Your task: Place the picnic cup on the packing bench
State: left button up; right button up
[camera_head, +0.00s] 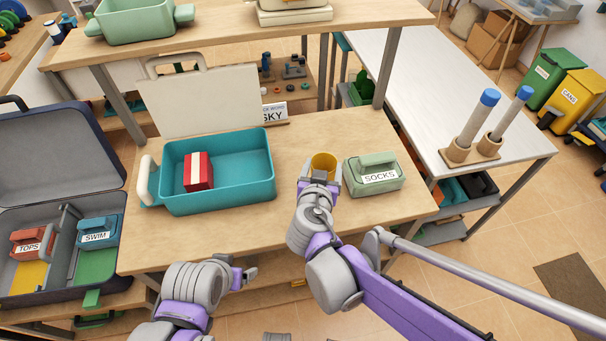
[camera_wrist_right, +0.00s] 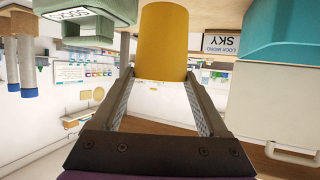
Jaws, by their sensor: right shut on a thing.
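The yellow picnic cup (camera_head: 323,161) is at the right part of the wooden packing bench (camera_head: 330,235), between a teal tray and a green socks case. My right gripper (camera_head: 319,178) is shut on the cup from the near side. In the right wrist view, which is upside down, the cup (camera_wrist_right: 165,42) sits between the two fingertips (camera_wrist_right: 162,82).
The teal tray (camera_head: 235,203) holds a red box (camera_head: 198,171). The green socks case (camera_head: 375,178) stands close right of the cup. An open suitcase (camera_head: 60,262) lies at left. A shelf (camera_head: 230,36) overhangs the back. The bench front is clear.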

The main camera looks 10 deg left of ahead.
jog(key=f, duration=0.3)
jog(key=shift+s+f+b, duration=0.2)
jog(key=shift+b, duration=0.1)
notch_tip(320, 180, down, 4)
jog(key=shift+r+b, duration=0.1)
jog(key=shift+b, duration=0.45)
jog(key=shift+r, duration=0.1)
jog(key=o, duration=1.2)
jog(key=shift+w, duration=0.1)
